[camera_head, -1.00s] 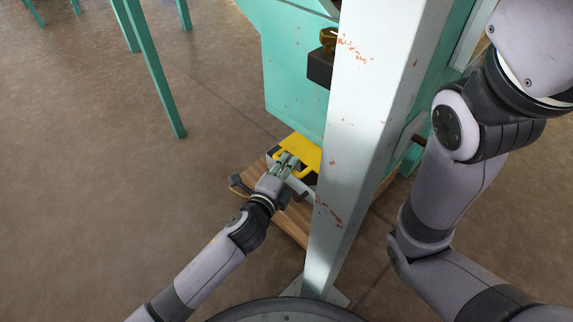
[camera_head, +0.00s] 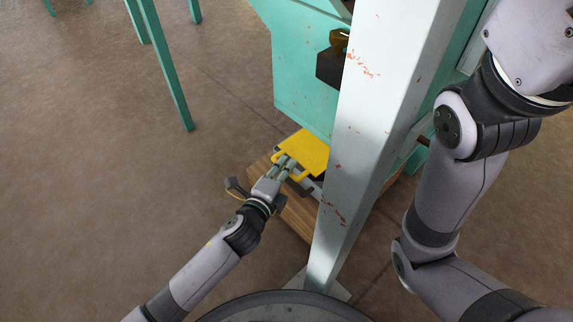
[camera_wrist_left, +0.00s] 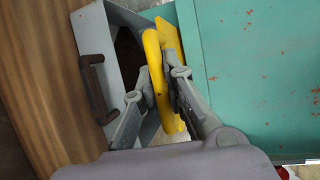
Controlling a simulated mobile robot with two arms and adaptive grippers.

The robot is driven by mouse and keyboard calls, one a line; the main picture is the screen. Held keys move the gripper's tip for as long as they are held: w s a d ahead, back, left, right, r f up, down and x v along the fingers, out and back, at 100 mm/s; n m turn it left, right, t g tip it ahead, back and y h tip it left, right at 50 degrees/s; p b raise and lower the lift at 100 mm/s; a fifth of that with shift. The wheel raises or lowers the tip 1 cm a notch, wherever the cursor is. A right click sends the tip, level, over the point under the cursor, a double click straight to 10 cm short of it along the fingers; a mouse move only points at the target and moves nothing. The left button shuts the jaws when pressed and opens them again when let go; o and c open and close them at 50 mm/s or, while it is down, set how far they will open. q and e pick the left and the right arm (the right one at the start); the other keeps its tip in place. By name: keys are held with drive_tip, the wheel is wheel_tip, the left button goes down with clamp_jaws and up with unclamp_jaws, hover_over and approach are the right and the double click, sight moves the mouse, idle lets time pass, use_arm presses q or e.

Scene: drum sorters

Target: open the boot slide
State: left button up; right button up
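The boot slide is a flat yellow plate (camera_head: 305,150) with a looped yellow handle, at the bottom of the teal boot, and part of it sticks out towards me. My left gripper (camera_head: 284,168) is at the handle. In the left wrist view, the yellow handle (camera_wrist_left: 153,68) lies between the two fingers of my left gripper (camera_wrist_left: 156,88), which look closed on it. The slide plate (camera_wrist_left: 167,42) runs beside the teal wall there. My right arm shows at the right of the head view, but its gripper is out of view.
A pale, chipped post (camera_head: 370,130) stands just right of the slide. A grey open box (camera_wrist_left: 95,45) with a brown handle (camera_wrist_left: 92,85) sits below on a wooden board (camera_wrist_left: 45,80). The teal boot wall (camera_wrist_left: 260,70) is close to my fingers. Floor at left is open.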

use_arm(q)
drive_tip(key=o, duration=0.4)
drive_tip(key=v, duration=1.2)
drive_tip(key=shift+s+f, duration=0.1)
drive_tip(key=shift+s, duration=0.05)
idle(0.3)
